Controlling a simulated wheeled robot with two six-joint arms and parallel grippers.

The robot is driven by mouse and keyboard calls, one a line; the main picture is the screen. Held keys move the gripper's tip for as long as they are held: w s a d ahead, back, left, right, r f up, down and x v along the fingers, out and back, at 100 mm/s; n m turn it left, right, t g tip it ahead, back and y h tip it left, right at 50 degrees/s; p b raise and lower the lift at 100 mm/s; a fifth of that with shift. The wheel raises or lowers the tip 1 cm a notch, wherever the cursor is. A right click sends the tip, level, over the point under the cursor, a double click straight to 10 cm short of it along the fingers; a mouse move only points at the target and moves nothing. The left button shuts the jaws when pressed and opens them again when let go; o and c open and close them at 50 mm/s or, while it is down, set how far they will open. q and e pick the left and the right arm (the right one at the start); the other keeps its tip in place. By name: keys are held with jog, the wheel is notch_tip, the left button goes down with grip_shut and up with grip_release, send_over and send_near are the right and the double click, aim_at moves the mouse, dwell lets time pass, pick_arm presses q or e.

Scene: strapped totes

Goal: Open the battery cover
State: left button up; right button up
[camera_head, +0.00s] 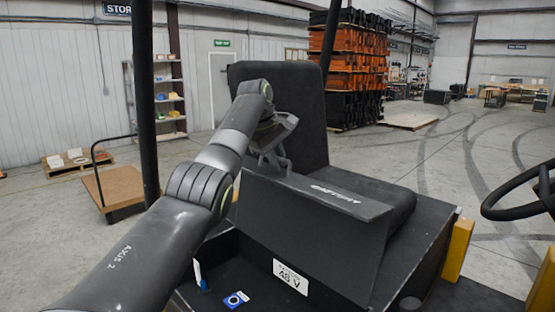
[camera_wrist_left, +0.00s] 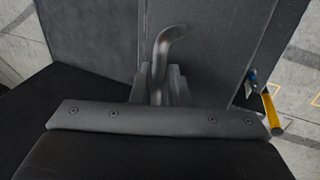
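The black battery cover (camera_head: 300,225) has white lettering along its upper edge and stands in front of the black seat (camera_head: 290,110). My left gripper (camera_head: 284,165) is at the cover's upper left edge, beside the seat back, pointing down. Contact with the cover is unclear. In the left wrist view a grey curved, hook-like piece (camera_wrist_left: 162,60) stands out past a dark bar with bolts, against dark panels. My right gripper is not seen.
A dark bay with a 48 V label (camera_head: 290,277) and a blue-and-white sticker (camera_head: 236,299) lies below the cover. A dark upright post (camera_head: 144,100) stands at the left.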

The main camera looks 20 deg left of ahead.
pick_arm(q)
jog(key=shift+a+r+b, duration=0.1)
jog(key=shift+r+b, duration=0.2)
jog(key=shift+r, duration=0.05)
jog(key=b+v, duration=0.1)
jog(key=v, duration=0.4)
jog(key=shift+r, duration=0.3)
jog(key=p+v, duration=0.2)
jog(key=v, duration=0.9)
jog(key=shift+s, duration=0.15)
